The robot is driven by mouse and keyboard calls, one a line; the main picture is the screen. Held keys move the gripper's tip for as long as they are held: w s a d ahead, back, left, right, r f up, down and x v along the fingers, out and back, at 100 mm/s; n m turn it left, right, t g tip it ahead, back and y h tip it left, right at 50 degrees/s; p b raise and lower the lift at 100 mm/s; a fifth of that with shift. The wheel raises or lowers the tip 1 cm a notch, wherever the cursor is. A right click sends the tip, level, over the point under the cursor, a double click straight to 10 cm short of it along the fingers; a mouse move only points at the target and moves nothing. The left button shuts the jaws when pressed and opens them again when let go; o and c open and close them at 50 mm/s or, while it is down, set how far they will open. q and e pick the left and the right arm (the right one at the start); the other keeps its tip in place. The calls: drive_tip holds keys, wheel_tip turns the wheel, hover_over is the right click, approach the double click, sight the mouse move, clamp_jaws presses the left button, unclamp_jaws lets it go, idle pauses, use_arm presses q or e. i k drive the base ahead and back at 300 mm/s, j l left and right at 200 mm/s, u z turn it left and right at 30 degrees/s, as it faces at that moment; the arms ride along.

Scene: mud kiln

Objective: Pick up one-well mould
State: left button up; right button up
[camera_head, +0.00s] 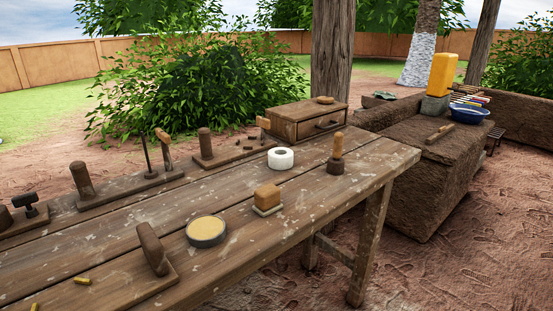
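No piece can be singled out with certainty as the one-well mould. A small tan block (267,196) sits on a thin pale base near the middle of the wooden table (110,270). A round dark-rimmed dish with a flat yellow top (206,231) lies to its left, nearer the front. A dark upright wooden piece on a flat board (153,250) stands left of the dish. Boards with upright pegs and tools (130,188) line the table's back edge. Neither of my grippers shows in this view.
A white tape roll (280,158), a wooden-handled tool (337,150) and a drawer box (306,123) stand at the table's far right. Small yellow pieces (82,280) lie at front left. A mud block (415,165) with a blue bowl (469,113) stands beyond.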

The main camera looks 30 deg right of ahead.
sight(279, 158)
drive_tip(key=k+l, duration=0.15)
drive_tip(key=k, duration=0.35)
drive_tip(key=k+l, duration=0.2)
drive_tip(key=k, duration=0.25)
